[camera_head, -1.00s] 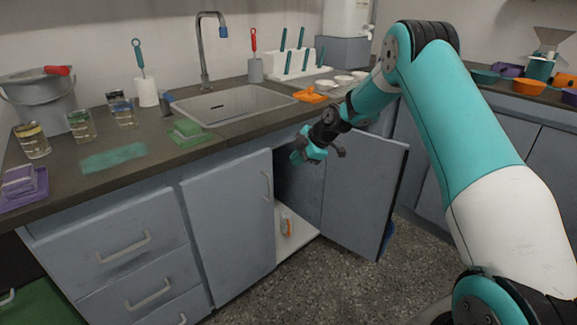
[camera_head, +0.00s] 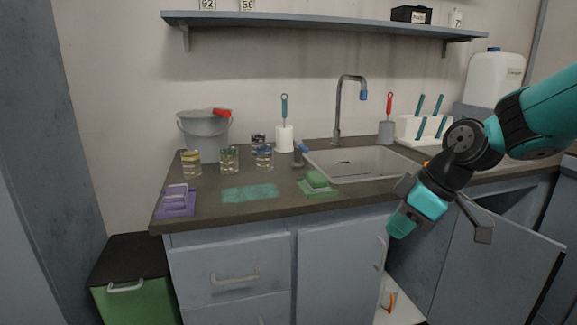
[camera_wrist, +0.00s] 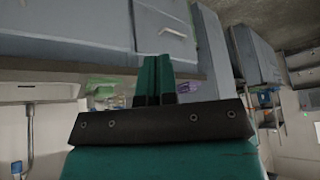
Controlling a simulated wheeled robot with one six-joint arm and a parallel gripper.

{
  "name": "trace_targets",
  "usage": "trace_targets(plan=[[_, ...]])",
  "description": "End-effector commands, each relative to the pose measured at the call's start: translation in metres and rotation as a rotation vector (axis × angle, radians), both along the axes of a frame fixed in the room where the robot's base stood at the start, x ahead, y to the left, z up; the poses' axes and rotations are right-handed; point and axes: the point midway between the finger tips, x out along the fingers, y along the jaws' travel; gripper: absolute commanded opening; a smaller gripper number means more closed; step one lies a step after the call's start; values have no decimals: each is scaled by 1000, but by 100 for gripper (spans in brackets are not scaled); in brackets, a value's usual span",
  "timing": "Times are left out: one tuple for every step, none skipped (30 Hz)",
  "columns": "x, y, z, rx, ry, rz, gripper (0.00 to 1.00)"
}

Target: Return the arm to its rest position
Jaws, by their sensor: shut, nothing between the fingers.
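My gripper (camera_head: 396,226) is in the right half of the head view, in front of the counter and near the open cabinet door (camera_head: 490,265). In the wrist view its two green fingers (camera_wrist: 153,62) are together with nothing between them. My arm reaches in from the right edge of the head view. The gripper touches nothing that I can see.
The counter (camera_head: 265,211) holds a sink (camera_head: 360,163), a grey bucket (camera_head: 205,135), several glass jars, a purple sponge tray (camera_head: 176,203) and a green sponge (camera_head: 316,180). The open door stands out to the right below the counter. A shelf (camera_head: 320,25) runs above.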

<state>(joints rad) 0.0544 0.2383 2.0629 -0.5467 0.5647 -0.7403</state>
Motion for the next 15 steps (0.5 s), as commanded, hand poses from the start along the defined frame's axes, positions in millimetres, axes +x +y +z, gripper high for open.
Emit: trace_targets(plan=[[-34, 18, 10, 4, 47, -31, 0], [-51, 25, 14, 5, 79, -58, 0], [-74, 33, 17, 4, 120, -91, 0], [-90, 38, 19, 4, 146, -117, 0], [-106, 41, 20, 1, 172, -140, 0], [-125, 46, 21, -2, 204, -169, 0], [-139, 48, 22, -3, 226, -191, 0], [-152, 50, 22, -7, 247, -210, 0], [-170, 51, 21, -12, 273, -237, 0], [-182, 52, 21, -16, 291, -257, 0], [-194, 53, 20, -21, 309, -277, 0], [-210, 52, 18, -27, 331, -303, 0], [-222, 52, 17, -32, 349, -322, 0], [-233, 51, 15, -37, 365, -341, 0], [-238, 50, 25, -40, 377, -359, 0]])
